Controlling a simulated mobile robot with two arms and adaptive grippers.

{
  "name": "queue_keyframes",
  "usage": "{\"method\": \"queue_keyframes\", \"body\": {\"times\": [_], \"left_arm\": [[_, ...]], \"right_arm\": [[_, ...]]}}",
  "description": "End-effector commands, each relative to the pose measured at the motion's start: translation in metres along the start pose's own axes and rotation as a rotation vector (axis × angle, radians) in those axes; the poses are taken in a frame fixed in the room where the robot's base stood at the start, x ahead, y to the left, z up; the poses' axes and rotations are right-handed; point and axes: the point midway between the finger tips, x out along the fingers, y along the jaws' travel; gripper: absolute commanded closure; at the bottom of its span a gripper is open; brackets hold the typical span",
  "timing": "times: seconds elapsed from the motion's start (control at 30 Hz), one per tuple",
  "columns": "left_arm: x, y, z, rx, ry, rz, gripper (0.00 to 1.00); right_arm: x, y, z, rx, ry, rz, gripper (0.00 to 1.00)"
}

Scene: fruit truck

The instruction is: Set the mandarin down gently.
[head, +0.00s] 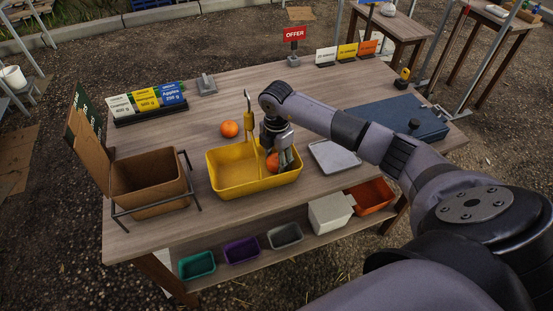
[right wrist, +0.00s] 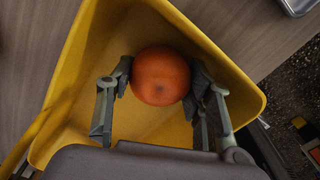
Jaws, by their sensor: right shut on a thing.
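The mandarin (right wrist: 160,76) is an orange ball between the two fingers of my right gripper (right wrist: 160,82). In the head view the mandarin (head: 272,162) shows partly behind the fingers of the right gripper (head: 281,158). The gripper points down into the right part of a yellow basket (head: 233,187) with an upright handle. The mandarin is inside the basket's outline; I cannot tell whether it touches the floor. The basket (right wrist: 72,92) otherwise looks empty. My left gripper is not in view.
Another orange fruit (head: 229,129) lies on the table behind the basket. A cardboard box (head: 150,185) in a dark frame stands left. A grey tray (head: 335,157) and a blue case (head: 405,120) lie right. Price signs (head: 145,102) stand at the back left.

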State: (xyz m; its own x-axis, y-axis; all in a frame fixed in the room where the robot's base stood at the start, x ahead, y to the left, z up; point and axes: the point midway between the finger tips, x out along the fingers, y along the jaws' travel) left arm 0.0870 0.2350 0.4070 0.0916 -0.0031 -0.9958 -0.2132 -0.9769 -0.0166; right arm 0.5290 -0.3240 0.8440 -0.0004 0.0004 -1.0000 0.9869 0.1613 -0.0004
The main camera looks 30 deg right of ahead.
Motion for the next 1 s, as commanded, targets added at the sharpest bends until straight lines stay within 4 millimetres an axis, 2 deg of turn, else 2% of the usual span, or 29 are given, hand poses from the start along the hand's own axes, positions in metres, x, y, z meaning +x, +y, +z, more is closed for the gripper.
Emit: {"method": "queue_keyframes", "body": {"times": [0.8, 0.83, 1.0], "left_arm": [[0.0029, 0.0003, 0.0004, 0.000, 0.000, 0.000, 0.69], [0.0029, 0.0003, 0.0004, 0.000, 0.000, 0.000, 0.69], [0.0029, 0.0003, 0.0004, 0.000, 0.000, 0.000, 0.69]], "right_arm": [[0.0045, 0.0001, -0.0001, 0.000, 0.000, 0.000, 0.86], [0.0045, 0.0001, -0.0001, 0.000, 0.000, 0.000, 0.52], [0.0045, 0.0001, -0.0001, 0.000, 0.000, 0.000, 0.40]]}}
